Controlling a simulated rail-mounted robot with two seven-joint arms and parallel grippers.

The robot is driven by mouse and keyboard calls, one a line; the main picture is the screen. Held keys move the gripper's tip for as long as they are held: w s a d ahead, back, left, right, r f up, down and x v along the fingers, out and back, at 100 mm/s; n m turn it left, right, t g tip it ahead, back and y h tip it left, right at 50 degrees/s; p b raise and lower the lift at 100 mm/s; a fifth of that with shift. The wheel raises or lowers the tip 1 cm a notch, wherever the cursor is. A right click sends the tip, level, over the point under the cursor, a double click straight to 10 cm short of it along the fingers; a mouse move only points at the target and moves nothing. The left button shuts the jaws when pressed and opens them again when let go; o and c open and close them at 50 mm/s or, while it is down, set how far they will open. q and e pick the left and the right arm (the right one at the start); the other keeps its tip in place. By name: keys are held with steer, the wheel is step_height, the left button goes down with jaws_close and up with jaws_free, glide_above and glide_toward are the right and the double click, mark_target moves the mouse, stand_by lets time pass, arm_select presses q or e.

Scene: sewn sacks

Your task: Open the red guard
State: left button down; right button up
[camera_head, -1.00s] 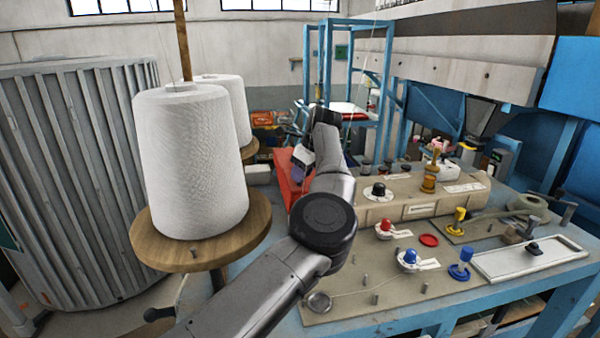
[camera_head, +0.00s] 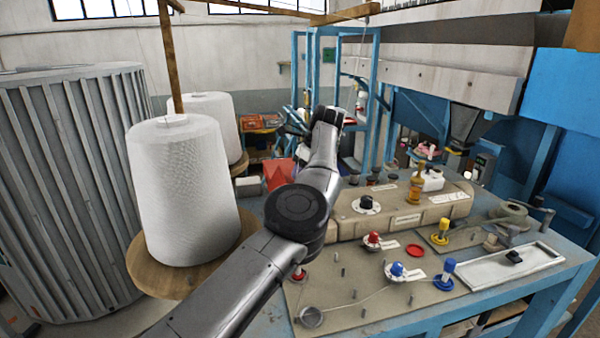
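The red guard (camera_head: 279,174) shows as a small red panel just left of my arm, behind the workbench. My arm covers part of it, so its full shape and how far it is open cannot be told. My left arm comes in from the lower left and crosses in front of the bench. Its gripper (camera_head: 337,116) is at the far end, up and to the right of the red guard, near the blue frame. The fingers are small and mostly hidden, and I see nothing clearly held. My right gripper is not in view.
Two white yarn cones (camera_head: 187,195) on wooden discs stand left of my arm, beside a grey ribbed drum (camera_head: 70,190). A blue frame (camera_head: 372,100) stands behind the gripper. The bench (camera_head: 345,285) holds coloured knobs, a bottle (camera_head: 416,188) and a white tray (camera_head: 508,266).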

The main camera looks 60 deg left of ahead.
arm_select(q)
steer(key=shift+w+d+f, duration=0.4)
steer(key=shift+w+f, duration=0.15)
steer(key=shift+w, duration=0.1)
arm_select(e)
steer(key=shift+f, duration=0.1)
arm_select(q)
steer(key=c, duration=1.1)
jaws_free()
steer(key=shift+o, duration=0.8)
steer(key=shift+w+r, duration=0.1)
steer(key=shift+w, duration=0.05)
steer(key=shift+o, duration=0.7)
steer(key=shift+d, duration=0.15)
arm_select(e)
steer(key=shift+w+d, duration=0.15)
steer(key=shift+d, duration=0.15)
